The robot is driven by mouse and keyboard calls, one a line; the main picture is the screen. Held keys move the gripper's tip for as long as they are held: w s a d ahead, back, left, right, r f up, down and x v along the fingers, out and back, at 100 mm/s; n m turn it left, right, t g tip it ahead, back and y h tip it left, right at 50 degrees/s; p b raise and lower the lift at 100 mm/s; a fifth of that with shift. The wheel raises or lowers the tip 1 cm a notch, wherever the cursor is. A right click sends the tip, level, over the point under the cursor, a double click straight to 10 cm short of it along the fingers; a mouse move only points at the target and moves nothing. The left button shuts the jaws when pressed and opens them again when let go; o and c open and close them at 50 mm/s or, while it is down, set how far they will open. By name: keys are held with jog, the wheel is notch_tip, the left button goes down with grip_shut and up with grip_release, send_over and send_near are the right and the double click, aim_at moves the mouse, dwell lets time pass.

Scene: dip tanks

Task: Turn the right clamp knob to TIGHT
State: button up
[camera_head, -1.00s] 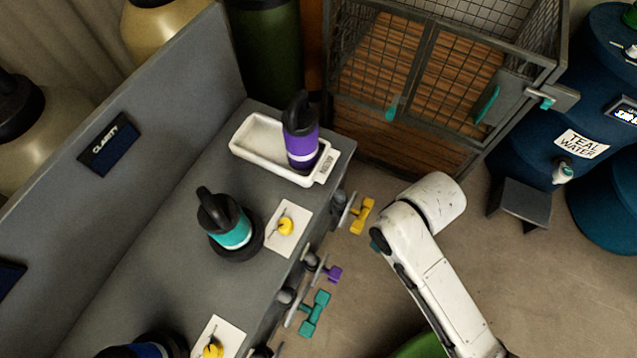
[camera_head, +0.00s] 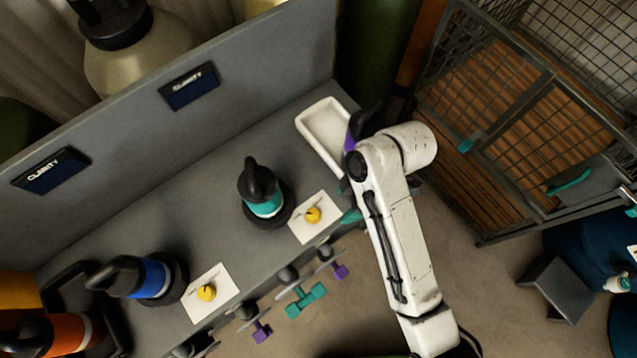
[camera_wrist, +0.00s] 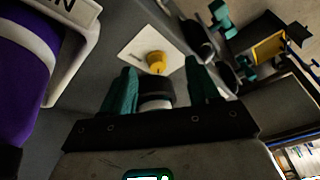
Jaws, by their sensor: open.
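The right clamp knob (camera_head: 313,215) is a small yellow knob with a dark mark. It sits on a white card (camera_head: 299,231) near the bench's front edge, and no TIGHT lettering is readable. A second yellow knob (camera_head: 206,292) sits on another white card to the left. In the wrist view a yellow knob (camera_wrist: 156,62) on a white card shows beyond my fingertips, apart from them. My gripper (camera_wrist: 161,80) has its two teal fingers spread open. A dark, white-banded round thing (camera_wrist: 155,92) shows between them; I cannot tell whether they touch it. In the head view my arm mostly hides the gripper.
A teal-banded bottle (camera_head: 264,204) stands beside the right card. A white tray (camera_head: 309,121) and a purple bottle (camera_wrist: 22,75) are close to my gripper. Teal (camera_head: 305,300) and purple (camera_head: 262,332) handles stick out from the bench front. A wire cage (camera_head: 500,110) stands at right.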

aim_at(314, 213)
jog(key=w+a+r+n+g, duration=0.1)
jog(key=w+a+r+n, duration=0.25)
jog(key=n, duration=0.35)
jog(key=b+x, duration=0.4)
jog(key=x, duration=0.1)
jog(key=b+x, duration=0.2)
jog(key=x, duration=0.1)
jog(key=shift+s+d+f, duration=0.2)
jog(key=shift+s, duration=0.25)
jog(key=shift+b+x, duration=1.25)
jog(key=shift+x, duration=0.4)
jog(key=shift+s, duration=0.1)
jog(key=shift+m, duration=0.3)
jog(key=c, duration=1)
